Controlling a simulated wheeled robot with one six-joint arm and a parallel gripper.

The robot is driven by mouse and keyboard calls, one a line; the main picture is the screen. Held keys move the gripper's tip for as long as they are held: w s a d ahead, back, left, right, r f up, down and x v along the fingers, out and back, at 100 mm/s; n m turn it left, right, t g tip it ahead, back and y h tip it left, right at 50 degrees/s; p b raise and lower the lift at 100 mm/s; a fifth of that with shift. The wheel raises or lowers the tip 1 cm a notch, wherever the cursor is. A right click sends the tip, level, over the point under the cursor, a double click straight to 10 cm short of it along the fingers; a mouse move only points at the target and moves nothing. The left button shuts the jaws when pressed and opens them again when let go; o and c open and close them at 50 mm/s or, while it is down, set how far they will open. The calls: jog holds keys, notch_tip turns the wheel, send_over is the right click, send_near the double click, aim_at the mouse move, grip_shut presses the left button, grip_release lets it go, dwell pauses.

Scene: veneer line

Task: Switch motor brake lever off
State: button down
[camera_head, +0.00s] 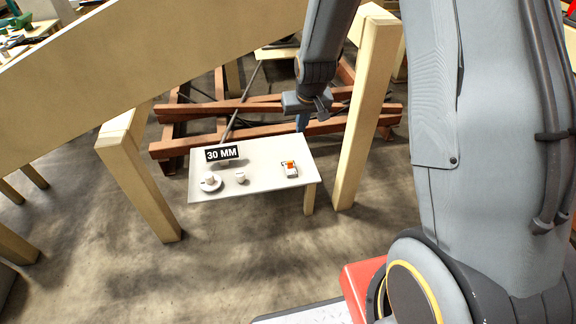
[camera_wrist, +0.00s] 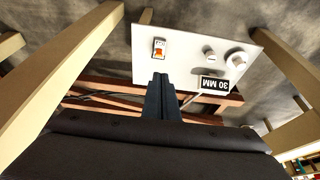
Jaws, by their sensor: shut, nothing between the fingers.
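A small white unit with an orange part (camera_head: 290,168) sits near the right end of a white tabletop (camera_head: 262,180). It also shows in the wrist view (camera_wrist: 159,49). It may be the motor brake lever, but it is too small to tell its position. My gripper (camera_head: 301,126) is beyond the table's far edge, apart from the unit. In the wrist view my gripper (camera_wrist: 161,77) has its fingers together and empty, with the tips just below the unit in the picture.
A black "30 MM" sign (camera_head: 222,153), a round white piece on a disc (camera_head: 211,183) and a small white cylinder (camera_head: 241,177) share the tabletop. Pale wooden posts (camera_head: 366,110) (camera_head: 140,185) flank it. Red-brown beams (camera_head: 200,146) lie behind. Floor in front is clear.

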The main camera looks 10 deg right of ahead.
aim_at(290, 165)
jog(key=w+f+t+b, duration=0.1)
jog(key=w+f+b, duration=0.3)
jog(key=w+f, duration=0.3)
jog(key=w+f+t+b, duration=0.1)
jog(key=w+f+b, duration=0.3)
jog(key=w+f, duration=0.3)
notch_tip(290, 165, down, 5)
jog(key=shift+f, duration=0.1)
jog(key=shift+w, duration=0.1)
jog(key=b+x, duration=0.3)
jog(key=x, duration=0.7)
jog(key=shift+w+f, duration=0.15)
jog(key=shift+s, duration=1.15)
jog(key=shift+s+f, duration=0.25)
jog(key=shift+s, duration=0.65)
jog(key=shift+s+d+t, duration=0.1)
jog(key=shift+d+t, duration=0.05)
jog(key=shift+t, duration=0.25)
